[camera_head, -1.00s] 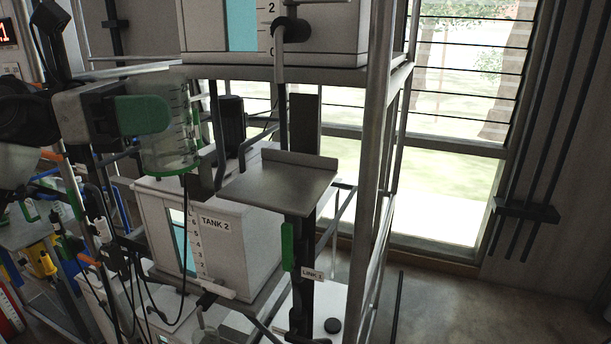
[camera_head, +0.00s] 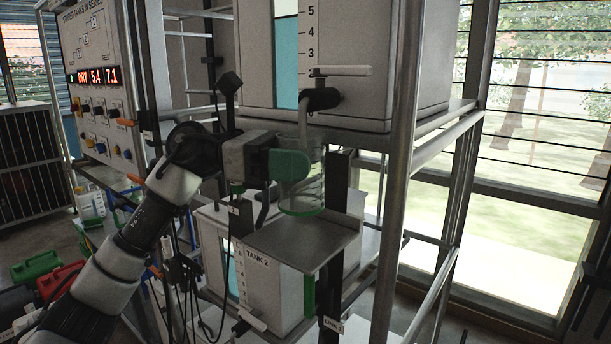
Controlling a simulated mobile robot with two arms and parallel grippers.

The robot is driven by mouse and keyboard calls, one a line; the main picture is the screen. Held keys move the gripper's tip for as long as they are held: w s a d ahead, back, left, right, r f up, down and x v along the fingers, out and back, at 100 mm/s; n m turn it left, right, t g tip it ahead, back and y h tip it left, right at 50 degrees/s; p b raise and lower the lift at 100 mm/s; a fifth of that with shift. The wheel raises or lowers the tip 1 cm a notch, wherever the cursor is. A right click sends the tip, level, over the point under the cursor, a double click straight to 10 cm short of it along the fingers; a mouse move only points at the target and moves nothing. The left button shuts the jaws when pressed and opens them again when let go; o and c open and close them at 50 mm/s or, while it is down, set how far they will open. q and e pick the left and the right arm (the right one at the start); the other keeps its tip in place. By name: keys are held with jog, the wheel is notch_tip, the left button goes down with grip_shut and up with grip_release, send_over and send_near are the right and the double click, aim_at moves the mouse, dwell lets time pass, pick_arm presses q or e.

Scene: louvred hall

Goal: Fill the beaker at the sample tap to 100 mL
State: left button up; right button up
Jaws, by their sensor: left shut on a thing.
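My left gripper (camera_head: 282,163), with green pads, is shut on a clear beaker (camera_head: 305,192) with a green base band. The beaker is upright over the left part of a small grey metal shelf (camera_head: 325,243); I cannot tell whether its base touches it. The dark tap elbow (camera_head: 320,99) sticks out of the upper white tank (camera_head: 385,110), with a pale lever (camera_head: 342,71) lying level above it. A pale outlet tube (camera_head: 303,122) hangs from the elbow to the beaker's mouth. No liquid is clearly visible in the beaker. My right gripper is not in view.
Tank 2 (camera_head: 285,295) stands under the shelf. A metal frame post (camera_head: 396,180) rises just right of the shelf. A panel with red digits (camera_head: 97,75) is at the left. Dark cables hang below my left gripper. Floor-level cases (camera_head: 40,272) lie at the lower left.

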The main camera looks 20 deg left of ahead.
aim_at(303, 188)
pick_arm(q)
jog(key=shift+w+d+f, duration=0.2)
jog(key=shift+w+d, duration=0.05)
jog(key=shift+w, duration=0.05)
jog(key=shift+f, duration=0.3)
jog(key=f+p, duration=0.1)
jog(key=f, duration=0.2)
jog(key=shift+a+f, duration=0.1)
jog(key=shift+a, duration=0.1)
jog(key=shift+f, duration=0.2)
jog(key=shift+d, duration=0.1)
jog(key=shift+f, duration=0.2)
jog(key=o, duration=0.9)
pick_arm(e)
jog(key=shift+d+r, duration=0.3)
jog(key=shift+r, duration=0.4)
pick_arm(q)
jog(key=shift+r, duration=0.15)
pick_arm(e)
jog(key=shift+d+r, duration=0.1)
